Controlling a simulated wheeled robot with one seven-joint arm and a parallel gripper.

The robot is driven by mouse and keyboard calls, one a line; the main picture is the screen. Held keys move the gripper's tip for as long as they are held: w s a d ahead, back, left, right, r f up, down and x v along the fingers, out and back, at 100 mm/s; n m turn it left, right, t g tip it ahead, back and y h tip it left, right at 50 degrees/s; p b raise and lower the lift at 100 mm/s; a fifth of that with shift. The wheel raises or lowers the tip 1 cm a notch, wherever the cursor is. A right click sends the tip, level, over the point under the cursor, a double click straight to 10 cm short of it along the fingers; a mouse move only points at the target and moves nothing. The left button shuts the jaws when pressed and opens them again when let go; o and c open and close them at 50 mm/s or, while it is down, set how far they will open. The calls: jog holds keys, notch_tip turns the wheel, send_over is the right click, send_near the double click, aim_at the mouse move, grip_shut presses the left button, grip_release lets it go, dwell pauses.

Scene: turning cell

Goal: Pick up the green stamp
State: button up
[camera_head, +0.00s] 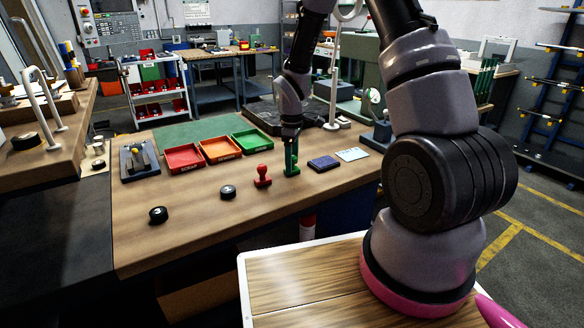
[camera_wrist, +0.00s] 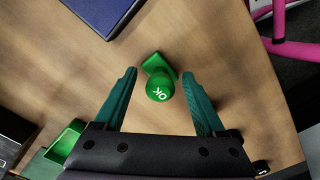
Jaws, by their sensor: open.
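In the head view the green stamp (camera_head: 295,168) is partly hidden by my gripper. My gripper (camera_wrist: 160,75) is open, with one green finger on each side of the stamp and a visible gap to the knob on both sides. In the head view my gripper (camera_head: 291,160) points down at the stamp from above.
A red stamp (camera_head: 263,176) stands just left. A dark blue pad (camera_head: 324,163) and a pale card (camera_head: 352,154) lie to the right. Red (camera_head: 184,168), orange (camera_head: 204,158) and green (camera_head: 243,152) trays sit behind. Black round pieces (camera_head: 228,191) lie nearer the front left.

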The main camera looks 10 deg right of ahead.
grip_shut()
